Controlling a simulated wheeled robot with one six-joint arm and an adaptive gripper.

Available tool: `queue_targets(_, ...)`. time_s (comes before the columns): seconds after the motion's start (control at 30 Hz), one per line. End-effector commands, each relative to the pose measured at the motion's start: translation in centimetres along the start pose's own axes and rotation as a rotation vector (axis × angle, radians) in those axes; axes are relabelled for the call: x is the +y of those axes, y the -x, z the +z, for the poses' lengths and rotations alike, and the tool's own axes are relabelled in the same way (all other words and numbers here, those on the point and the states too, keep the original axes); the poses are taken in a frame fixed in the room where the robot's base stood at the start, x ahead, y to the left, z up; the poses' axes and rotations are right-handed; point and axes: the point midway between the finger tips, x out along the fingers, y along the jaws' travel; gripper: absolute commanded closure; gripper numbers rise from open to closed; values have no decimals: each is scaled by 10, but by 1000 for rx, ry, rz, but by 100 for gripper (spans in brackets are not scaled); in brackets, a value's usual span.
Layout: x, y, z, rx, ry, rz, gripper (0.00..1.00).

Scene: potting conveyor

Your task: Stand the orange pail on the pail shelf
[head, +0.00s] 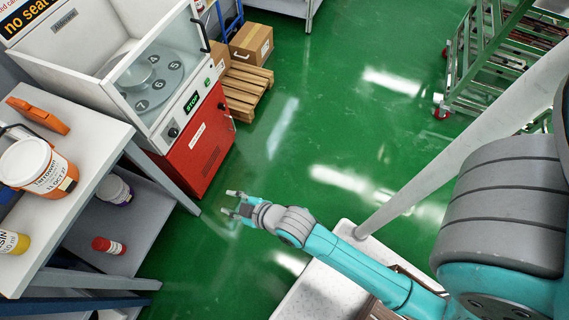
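The orange pail (64,186) stands upright at the left edge on a white top surface (92,158). Its top looks white, and a white label with print wraps its side. A grey handle shows at its upper left. My gripper (229,202) is open and empty over the green floor, well to the right of the pail and apart from it. Nothing in view is clearly marked as the pail shelf, so I cannot tell which surface it is.
An orange tool (38,114) lies behind the pail. A lower grey shelf (92,222) holds a purple-banded tub (114,190) and a red-capped bottle (108,245). A red-and-white machine (190,140) stands behind. Boxes (251,42) sit beyond. The central floor is clear.

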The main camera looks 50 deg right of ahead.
Motion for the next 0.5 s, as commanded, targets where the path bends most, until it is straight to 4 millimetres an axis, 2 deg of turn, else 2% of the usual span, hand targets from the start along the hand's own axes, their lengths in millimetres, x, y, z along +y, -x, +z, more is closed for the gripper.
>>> queue_targets(0.03,-2,20,12,1,-29,17,61)
queue_targets(0.2,-3,79,33,35,-125,75,61)
queue_targets(0.33,-4,127,40,67,-198,115,61)
queue_targets(0.5,-3,189,39,114,-285,159,61)
